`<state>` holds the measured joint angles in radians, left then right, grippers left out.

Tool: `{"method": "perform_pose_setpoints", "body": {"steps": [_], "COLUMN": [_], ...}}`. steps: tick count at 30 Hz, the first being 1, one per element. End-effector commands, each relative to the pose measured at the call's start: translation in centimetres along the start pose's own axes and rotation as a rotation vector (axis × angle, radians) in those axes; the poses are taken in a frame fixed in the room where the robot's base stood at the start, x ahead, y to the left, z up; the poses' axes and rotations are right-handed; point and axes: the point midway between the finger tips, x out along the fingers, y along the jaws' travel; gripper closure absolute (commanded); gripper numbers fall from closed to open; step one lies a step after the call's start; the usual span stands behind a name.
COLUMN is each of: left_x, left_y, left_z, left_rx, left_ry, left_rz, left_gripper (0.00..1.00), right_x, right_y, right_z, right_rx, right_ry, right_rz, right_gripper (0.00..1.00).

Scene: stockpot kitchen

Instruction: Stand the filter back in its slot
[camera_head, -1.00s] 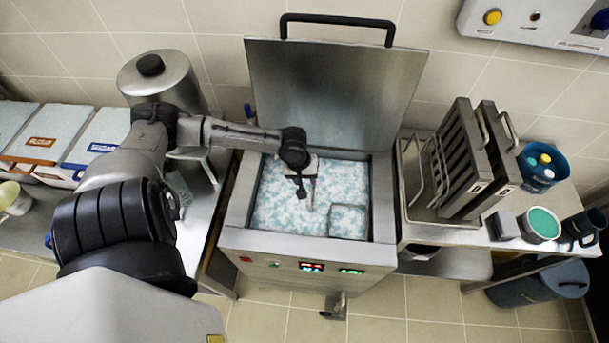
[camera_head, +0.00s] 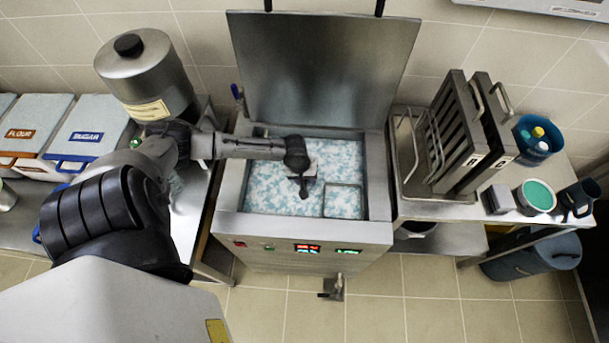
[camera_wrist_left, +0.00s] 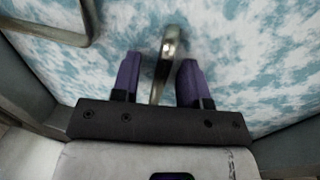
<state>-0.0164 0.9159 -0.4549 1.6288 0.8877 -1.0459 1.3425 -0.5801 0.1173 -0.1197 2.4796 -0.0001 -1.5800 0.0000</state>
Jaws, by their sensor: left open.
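My left gripper (camera_head: 303,193) is over the foam-covered tank (camera_head: 231,190), pointing down. In the left wrist view its two purple fingers (camera_wrist_left: 160,75) are open on either side of a metal handle (camera_wrist_left: 171,42) rising out of the blue-white foam. A gap shows beside the handle, and whatever it belongs to is hidden under the foam. Two upright slotted metal filters, a nearer one (camera_head: 462,125) and a farther one (camera_head: 497,140), stand in a wire rack (camera_head: 408,160) on the right counter. My right gripper is out of view.
The tank's raised lid (camera_head: 320,75) stands behind it. A rectangular metal frame (camera_head: 343,187) lies at the tank's front right, also at upper left in the wrist view (camera_wrist_left: 50,33). A steel pot (camera_head: 150,80) is left of the tank. A teal-filled cup (camera_head: 537,196) and blue bucket (camera_head: 541,140) stand right.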

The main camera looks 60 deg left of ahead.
Motion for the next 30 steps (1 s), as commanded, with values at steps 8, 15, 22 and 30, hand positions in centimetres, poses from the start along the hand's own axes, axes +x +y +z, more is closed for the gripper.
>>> {"method": "perform_pose_setpoints", "body": {"steps": [8,15,22,30], "left_x": [0.07,0.06,0.05,0.05], "left_y": [0.01,0.01,0.01,0.0], "left_z": [0.0,0.01,0.0,0.0], "left_rx": [0.0,-0.001,-0.001,-0.001], "left_ry": [0.0,0.0,0.0,0.0], "left_rz": [0.0,0.0,0.0,0.0], "left_gripper": [0.59,0.81,1.0,1.0], "right_x": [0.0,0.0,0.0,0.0], "right_y": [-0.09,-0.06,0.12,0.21], "right_z": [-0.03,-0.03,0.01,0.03], "right_rx": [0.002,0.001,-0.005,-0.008], "right_ry": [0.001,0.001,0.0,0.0], "right_rz": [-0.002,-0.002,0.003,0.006], "right_gripper": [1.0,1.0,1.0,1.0]}}
